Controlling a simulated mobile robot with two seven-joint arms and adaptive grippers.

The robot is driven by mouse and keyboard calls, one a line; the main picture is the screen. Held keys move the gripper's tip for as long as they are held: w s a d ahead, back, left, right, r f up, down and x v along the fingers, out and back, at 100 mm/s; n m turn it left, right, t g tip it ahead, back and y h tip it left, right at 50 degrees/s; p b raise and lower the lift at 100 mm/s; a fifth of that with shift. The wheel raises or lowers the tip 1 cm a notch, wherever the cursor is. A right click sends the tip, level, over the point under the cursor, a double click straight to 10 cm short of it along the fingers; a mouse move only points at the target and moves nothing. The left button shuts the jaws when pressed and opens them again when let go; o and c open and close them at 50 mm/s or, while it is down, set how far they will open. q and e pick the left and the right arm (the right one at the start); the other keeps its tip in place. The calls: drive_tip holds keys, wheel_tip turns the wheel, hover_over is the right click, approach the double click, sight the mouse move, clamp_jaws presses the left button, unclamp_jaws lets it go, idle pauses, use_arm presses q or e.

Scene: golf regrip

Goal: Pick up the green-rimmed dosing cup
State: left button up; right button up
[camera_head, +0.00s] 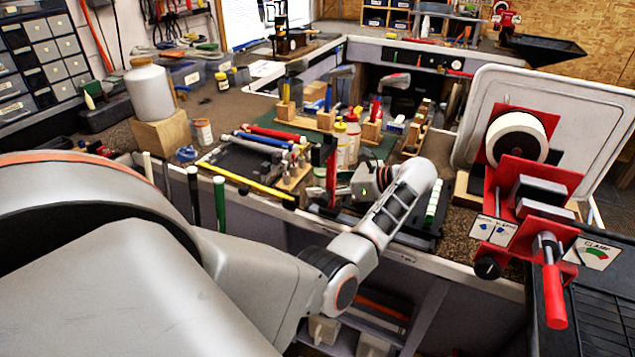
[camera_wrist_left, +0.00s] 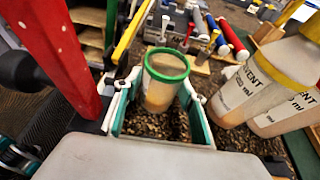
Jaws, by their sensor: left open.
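The green-rimmed dosing cup (camera_wrist_left: 165,82) stands in the middle of the left wrist view, translucent with a tan content low inside. My left gripper (camera_wrist_left: 157,95) is open, with one finger on each side of the cup. I cannot tell whether either finger touches it. My right gripper is not in view.
Solvent bottles (camera_wrist_left: 243,95) with yellow collars stand close right of the cup. A red upright (camera_wrist_left: 60,55) is close on its left. A red clamp (camera_head: 545,190) stands at the right.

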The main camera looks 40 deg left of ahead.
use_arm(q)
drive_tip(key=shift+d, duration=0.15)
drive_tip(key=c, duration=0.9)
drive_tip(key=shift+w+r, duration=0.1)
drive_tip(key=shift+r, duration=0.1)
